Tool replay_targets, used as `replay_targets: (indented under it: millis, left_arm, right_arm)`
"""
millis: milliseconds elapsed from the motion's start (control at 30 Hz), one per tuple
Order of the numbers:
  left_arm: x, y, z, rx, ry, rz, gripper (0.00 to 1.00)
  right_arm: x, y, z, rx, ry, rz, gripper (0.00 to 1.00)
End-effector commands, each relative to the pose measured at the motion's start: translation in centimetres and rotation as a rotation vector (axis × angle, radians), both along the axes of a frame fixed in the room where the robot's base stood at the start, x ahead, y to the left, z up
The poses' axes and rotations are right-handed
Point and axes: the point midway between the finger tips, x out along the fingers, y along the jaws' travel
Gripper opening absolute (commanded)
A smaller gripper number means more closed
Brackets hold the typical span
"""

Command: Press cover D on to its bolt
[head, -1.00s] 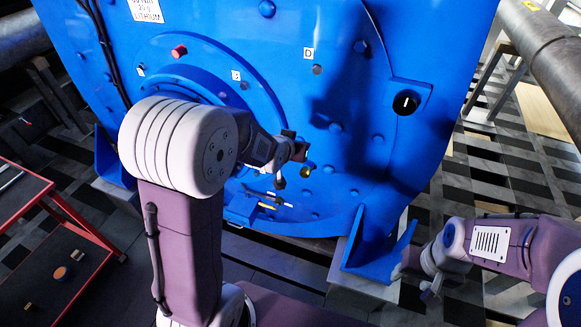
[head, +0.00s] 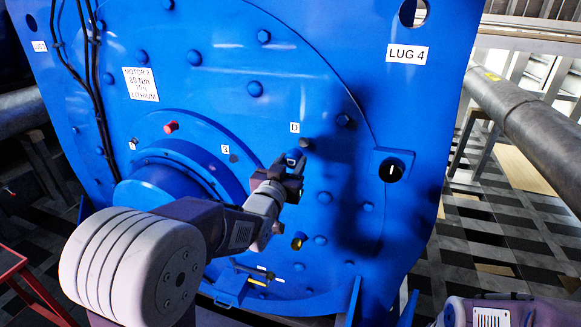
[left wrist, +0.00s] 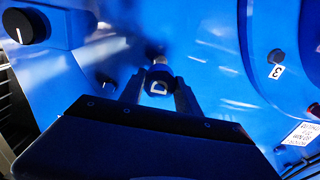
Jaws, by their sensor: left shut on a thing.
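Cover D (left wrist: 158,86) is a small dark cap with a white D on its face, held between the fingertips of my left gripper (left wrist: 159,92). In the head view my left gripper (head: 291,160) is up against the blue motor face, just below the D label (head: 294,127). In the left wrist view a grey bolt end (left wrist: 160,60) shows just beyond the cover. I cannot tell whether cover and bolt touch. My right gripper is out of view.
A black knob (head: 391,171) sits on a raised plate to the right. A red cap (head: 171,127) and several blue bolt heads stand out from the motor face. A brass fitting (head: 298,240) is below the gripper. Black cables (head: 98,90) run down at left.

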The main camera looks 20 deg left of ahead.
Motion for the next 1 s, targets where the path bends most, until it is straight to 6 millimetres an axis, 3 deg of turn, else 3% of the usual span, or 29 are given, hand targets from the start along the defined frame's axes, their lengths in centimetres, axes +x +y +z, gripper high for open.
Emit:
replay_targets:
  millis: [400,1000]
  left_arm:
    - [4.5,-0.2,0.1,0.000,0.000,0.000,0.01]
    - [5.1,-0.2,0.0,0.000,0.001,0.000,0.01]
  right_arm:
    - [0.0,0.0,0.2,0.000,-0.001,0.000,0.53]
    - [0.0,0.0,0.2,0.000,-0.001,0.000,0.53]
